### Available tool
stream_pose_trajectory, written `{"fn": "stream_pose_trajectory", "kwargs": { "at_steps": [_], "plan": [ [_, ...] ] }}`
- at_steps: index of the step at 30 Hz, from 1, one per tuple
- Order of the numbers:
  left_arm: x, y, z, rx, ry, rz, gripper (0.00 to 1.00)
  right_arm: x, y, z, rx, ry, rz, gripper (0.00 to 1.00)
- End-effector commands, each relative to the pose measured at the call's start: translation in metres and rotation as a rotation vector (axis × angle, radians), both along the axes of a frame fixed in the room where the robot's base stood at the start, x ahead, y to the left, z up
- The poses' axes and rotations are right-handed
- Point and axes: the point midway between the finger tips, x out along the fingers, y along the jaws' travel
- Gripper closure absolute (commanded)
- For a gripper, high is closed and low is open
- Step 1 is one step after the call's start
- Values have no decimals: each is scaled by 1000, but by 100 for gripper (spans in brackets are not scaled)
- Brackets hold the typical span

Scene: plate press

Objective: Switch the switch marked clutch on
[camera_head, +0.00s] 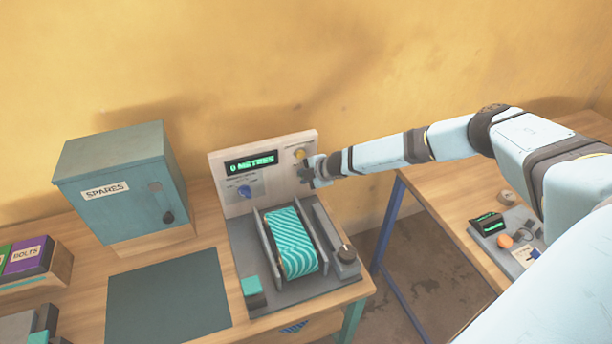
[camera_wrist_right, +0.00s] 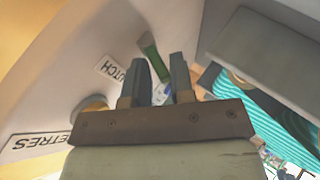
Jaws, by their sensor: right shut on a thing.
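The machine's upright pale panel (camera_head: 232,198) stands at the back of the table. The clutch label (camera_wrist_right: 110,68) shows in the right wrist view, with its first letters cut off by the tilt and blur. Beside it is a green lever (camera_wrist_right: 149,46), the clutch switch. My left gripper is out of view.
A striped teal roll (camera_head: 292,243) sits between grey side plates. A teal SPARES cabinet (camera_head: 125,185) and a dark mat (camera_head: 168,303) are left. A second table (camera_head: 455,215) stands right, past a gap.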

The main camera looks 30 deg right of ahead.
Motion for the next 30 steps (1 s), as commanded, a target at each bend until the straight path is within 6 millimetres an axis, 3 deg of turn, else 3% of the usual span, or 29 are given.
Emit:
{"fn": "stream_pose_trajectory", "kwargs": {
  "at_steps": [25, 26, 28, 30],
  "plan": [
    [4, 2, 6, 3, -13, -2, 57, -1, 3, -2, 13, 60, 4, 100],
    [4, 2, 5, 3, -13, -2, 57, -1, 3, -2, 14, 60, 5, 74],
    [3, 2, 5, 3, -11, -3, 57, -1, 3, -1, 14, 60, 5, 58],
    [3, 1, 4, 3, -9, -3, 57, -1, 2, -1, 14, 59, 5, 53]
  ]
}}
